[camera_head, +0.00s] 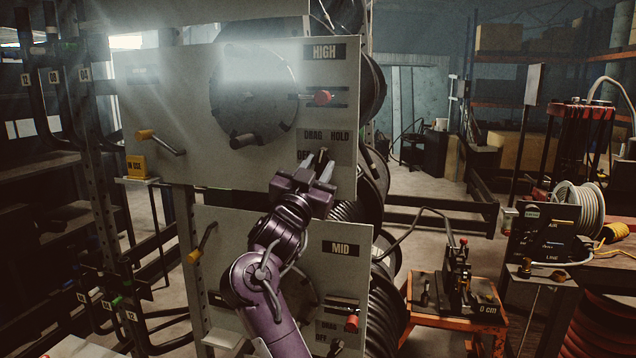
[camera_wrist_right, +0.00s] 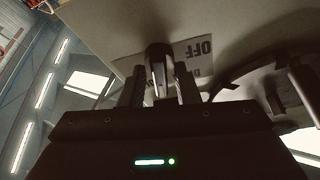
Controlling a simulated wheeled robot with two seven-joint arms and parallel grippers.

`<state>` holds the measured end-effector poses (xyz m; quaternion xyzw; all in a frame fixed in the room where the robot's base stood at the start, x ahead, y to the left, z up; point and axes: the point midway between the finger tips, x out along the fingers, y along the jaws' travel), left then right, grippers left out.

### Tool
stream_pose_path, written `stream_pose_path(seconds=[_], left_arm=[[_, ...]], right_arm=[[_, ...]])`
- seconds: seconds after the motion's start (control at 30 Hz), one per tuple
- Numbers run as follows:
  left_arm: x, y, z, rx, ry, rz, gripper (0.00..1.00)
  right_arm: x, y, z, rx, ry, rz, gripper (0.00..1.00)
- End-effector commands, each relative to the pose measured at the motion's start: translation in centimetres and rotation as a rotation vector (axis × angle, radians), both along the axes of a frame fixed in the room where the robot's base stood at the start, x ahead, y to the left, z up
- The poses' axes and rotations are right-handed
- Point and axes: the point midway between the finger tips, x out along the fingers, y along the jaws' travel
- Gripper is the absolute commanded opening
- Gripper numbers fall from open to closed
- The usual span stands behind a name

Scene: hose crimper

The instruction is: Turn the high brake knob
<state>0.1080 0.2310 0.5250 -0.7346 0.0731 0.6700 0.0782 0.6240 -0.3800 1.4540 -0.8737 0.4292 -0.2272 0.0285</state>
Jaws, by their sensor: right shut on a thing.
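The high panel (camera_head: 180,90) is a pale upright plate marked HIGH. The high brake knob (camera_head: 322,154) is a small dark knob low on its right side, by the DRAG, HOLD and OFF labels. My right gripper (camera_head: 318,166) is shut on this knob from below and in front. In the right wrist view the knob (camera_wrist_right: 158,56) stands between the two fingers of the gripper (camera_wrist_right: 158,84), with the OFF label behind it. The fingers partly hide the knob, so I cannot tell which label it points to. My left gripper is not in view.
A large dark disc (camera_head: 250,100) and a yellow-handled crank (camera_head: 160,140) are further left. The mid panel (camera_head: 300,235) is below. An orange cart (camera_head: 455,300) stands at the right.

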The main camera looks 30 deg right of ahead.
Motion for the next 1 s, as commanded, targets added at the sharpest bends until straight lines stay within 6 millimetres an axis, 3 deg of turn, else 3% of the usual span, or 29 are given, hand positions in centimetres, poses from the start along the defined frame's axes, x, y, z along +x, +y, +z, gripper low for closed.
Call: stream_pose_path(seconds=[0.3,1.0], left_arm=[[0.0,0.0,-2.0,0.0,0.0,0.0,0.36],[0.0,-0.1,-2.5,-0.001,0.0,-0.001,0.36]], right_arm=[[0.2,0.1,-0.4,0.136,-0.149,0.001,0.06],[0.2,0.1,-0.2,0.195,-0.218,0.0,0.06]])
